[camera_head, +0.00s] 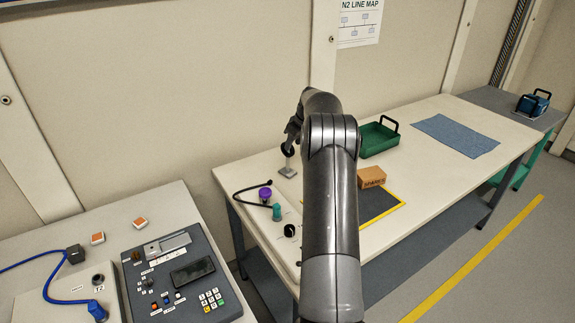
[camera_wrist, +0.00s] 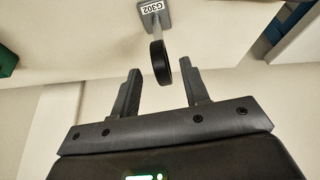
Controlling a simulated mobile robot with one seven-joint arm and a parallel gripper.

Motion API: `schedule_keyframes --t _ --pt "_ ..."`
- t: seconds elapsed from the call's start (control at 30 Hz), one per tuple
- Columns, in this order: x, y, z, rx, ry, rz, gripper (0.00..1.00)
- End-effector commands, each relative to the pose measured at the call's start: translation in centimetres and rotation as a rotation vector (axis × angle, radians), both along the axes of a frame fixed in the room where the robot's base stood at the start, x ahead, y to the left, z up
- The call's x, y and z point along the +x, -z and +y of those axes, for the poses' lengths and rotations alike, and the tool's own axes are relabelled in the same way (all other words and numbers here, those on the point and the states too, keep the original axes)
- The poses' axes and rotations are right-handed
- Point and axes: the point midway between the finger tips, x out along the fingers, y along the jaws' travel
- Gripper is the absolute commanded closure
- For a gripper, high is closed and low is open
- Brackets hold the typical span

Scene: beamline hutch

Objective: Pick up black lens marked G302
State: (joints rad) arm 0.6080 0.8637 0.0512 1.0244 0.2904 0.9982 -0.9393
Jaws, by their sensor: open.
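The black lens (camera_wrist: 160,63) is a thin round disc seen nearly edge-on in the wrist view. It stands on a post above a grey base (camera_wrist: 155,18) with a white label reading G302. In the head view the lens (camera_head: 287,149) stands on its post at the back left of the long table. My gripper (camera_wrist: 161,72) is open, and the near rim of the lens appears between its two fingertips, with a gap on each side. My gripper (camera_head: 294,130) is just above the lens in the head view, partly hidden by my arm.
The long table (camera_head: 425,122) also carries a purple-topped item (camera_head: 265,193), a teal item (camera_head: 277,212), a black knob-like item (camera_head: 290,230), a cardboard box (camera_head: 371,177), a green tray (camera_head: 378,153) and a blue cloth (camera_head: 455,134). The wall (camera_head: 215,80) is close behind.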

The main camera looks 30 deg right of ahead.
Motion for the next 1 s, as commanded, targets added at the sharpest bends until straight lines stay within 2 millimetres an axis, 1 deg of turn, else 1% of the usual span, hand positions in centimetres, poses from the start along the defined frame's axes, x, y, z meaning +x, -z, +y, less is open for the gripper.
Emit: schedule_keyframes --t 0.03,0.07,0.27,0.43,0.53,0.6,0.8,0.87,1.0 --pt "0.3 0.7 0.1 0.001 0.0 0.001 0.58" --pt "0.4 1.0 0.1 0.001 0.0 0.001 0.58" --pt "1.2 2.1 0.3 0.0 0.0 0.0 0.58" --pt "2.6 4.0 0.7 0.0 -0.001 0.001 0.58" --pt "3.1 5.3 0.8 0.0 0.0 0.001 0.58" --pt "3.3 5.7 0.8 -0.001 0.0 0.0 0.58" --pt "3.3 5.7 0.8 -0.001 0.0 0.0 0.58" --pt "3.3 5.7 0.8 -0.001 0.0 0.0 0.62" --pt "3.3 5.7 0.8 -0.001 0.0 0.0 0.74"
